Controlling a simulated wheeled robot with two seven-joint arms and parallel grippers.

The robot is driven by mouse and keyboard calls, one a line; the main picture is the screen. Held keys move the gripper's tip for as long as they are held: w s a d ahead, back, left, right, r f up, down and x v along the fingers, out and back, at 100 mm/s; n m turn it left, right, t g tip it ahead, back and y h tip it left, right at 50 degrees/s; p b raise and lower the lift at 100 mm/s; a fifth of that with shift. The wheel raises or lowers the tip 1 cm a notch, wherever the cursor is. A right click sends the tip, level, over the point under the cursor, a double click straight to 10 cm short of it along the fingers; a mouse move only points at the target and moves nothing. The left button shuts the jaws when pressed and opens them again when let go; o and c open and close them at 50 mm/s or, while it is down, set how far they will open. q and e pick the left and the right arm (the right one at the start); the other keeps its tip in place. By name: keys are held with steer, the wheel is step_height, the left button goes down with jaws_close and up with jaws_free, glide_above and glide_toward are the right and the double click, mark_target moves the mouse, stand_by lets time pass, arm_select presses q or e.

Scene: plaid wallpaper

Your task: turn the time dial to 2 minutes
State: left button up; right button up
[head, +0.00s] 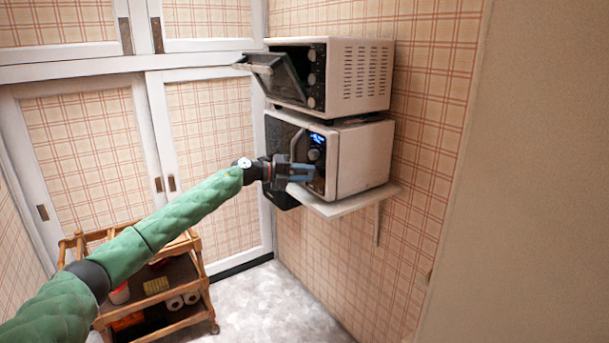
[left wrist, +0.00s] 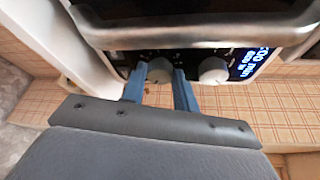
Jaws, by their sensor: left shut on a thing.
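The microwave (head: 362,158) is white with a dark front and stands on a wall shelf. Its lit blue display (head: 316,139) shows in the head view and at the right of the left wrist view (left wrist: 255,62); I cannot read its digits surely. My left gripper (head: 306,173) is at the lower part of the control panel. In the left wrist view its blue fingers (left wrist: 159,72) are shut on the lower round dial (left wrist: 160,75), one on each side. The upper dial (left wrist: 213,71), nearer the display, is free. I cannot read which dial is for time.
A white toaster oven (head: 360,78) with its door (head: 275,77) hanging open stands above the microwave. The microwave handle (left wrist: 200,33) runs close by the dials. The white shelf (head: 350,203) is below. A wooden cart (head: 195,270) stands on the floor at lower left.

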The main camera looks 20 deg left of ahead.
arm_select(q)
steer(key=shift+f, duration=0.2)
steer(key=o, duration=1)
steer(key=shift+r, duration=0.1)
steer(key=shift+c, duration=0.2)
arm_select(e)
steer(key=shift+w+d, duration=0.1)
arm_select(q)
steer(key=f+b+v, duration=0.1)
steer(key=b+v, duration=0.1)
steer(key=v, duration=0.5)
steer(key=shift+s+a+r, duration=0.15)
steer(key=shift+a+r, duration=0.25)
steer(key=shift+r, duration=0.1)
arm_select(e)
steer(key=shift+t+y, duration=0.4)
steer(key=shift+w+a+f, duration=0.3)
steer(key=shift+a+f, duration=0.45)
steer(key=shift+f, duration=0.15)
steer(key=shift+w+a+f, duration=0.25)
steer(key=shift+a+f, duration=0.5)
steer(key=shift+f, duration=0.1)
steer(key=shift+w, duration=0.1)
